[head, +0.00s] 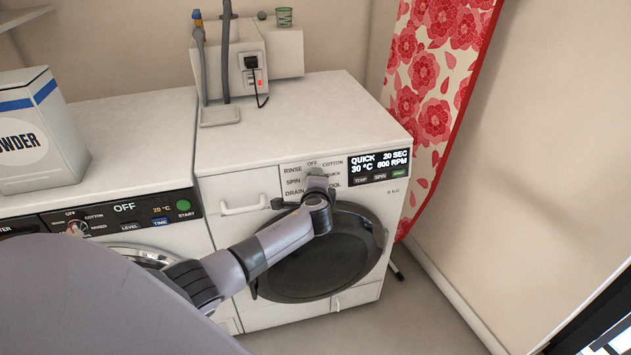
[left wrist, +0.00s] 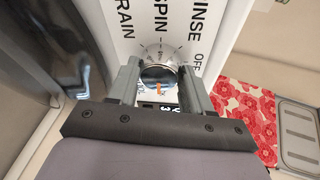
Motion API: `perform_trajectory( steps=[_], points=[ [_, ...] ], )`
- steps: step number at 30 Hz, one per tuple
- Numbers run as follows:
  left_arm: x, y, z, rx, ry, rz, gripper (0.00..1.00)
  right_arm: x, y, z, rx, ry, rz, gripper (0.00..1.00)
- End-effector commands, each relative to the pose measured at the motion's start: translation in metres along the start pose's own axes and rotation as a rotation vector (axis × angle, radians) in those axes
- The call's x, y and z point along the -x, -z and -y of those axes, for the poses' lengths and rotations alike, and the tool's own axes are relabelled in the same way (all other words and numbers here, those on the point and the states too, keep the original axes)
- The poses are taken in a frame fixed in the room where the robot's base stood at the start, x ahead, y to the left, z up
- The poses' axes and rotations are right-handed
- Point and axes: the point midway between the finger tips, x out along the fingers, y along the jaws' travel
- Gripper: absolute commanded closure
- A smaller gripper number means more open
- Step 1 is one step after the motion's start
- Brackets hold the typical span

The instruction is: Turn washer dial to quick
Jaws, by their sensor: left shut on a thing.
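The right-hand washer (head: 240,188) is white, with a round dark door. Its dial (left wrist: 158,55) is a silver knob with an orange mark, ringed by printed labels such as RINSE, SPIN, DRAIN, OFF and COTTON. Its display (head: 379,162) reads QUICK, 20 SEC, 30 °C, 800 RPM. My left gripper (head: 316,184) is at the dial and hides much of it in the head view. In the left wrist view the gripper (left wrist: 160,70) has one finger on each side of the dial and is shut on it. My right gripper is not in view.
Another washer (head: 125,210) stands to the left, its display reading OFF, with a powder box (head: 38,130) on top. A white unit (head: 250,60) with hoses and a plug stands at the back of the right washer. A red floral cloth (head: 437,90) hangs at the right.

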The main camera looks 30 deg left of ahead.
Motion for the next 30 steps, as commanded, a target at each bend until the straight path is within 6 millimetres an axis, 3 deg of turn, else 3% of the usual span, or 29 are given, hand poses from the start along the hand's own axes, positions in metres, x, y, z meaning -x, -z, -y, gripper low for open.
perform_trajectory(
  steps=[10, 11, 12, 13, 23, 30],
  points=[
    [0.0, 0.0, -0.002, -0.001, -0.004, 0.002, 0.81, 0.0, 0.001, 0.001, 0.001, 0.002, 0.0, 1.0],
    [0.0, 0.0, -0.002, -0.001, -0.004, 0.002, 0.41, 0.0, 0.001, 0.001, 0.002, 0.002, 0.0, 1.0],
    [0.0, 0.0, -0.002, -0.001, -0.004, 0.002, 0.28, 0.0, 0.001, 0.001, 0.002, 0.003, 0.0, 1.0],
    [0.0, 0.0, -0.002, -0.001, -0.004, 0.002, 0.25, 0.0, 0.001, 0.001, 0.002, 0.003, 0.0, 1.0],
    [0.001, 0.0, -0.001, -0.001, -0.001, 0.0, 0.25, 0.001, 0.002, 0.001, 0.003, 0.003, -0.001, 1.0],
    [0.021, 0.0, 0.001, -0.001, -0.002, -0.001, 0.25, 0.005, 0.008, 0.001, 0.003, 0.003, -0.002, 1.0]
  ],
)
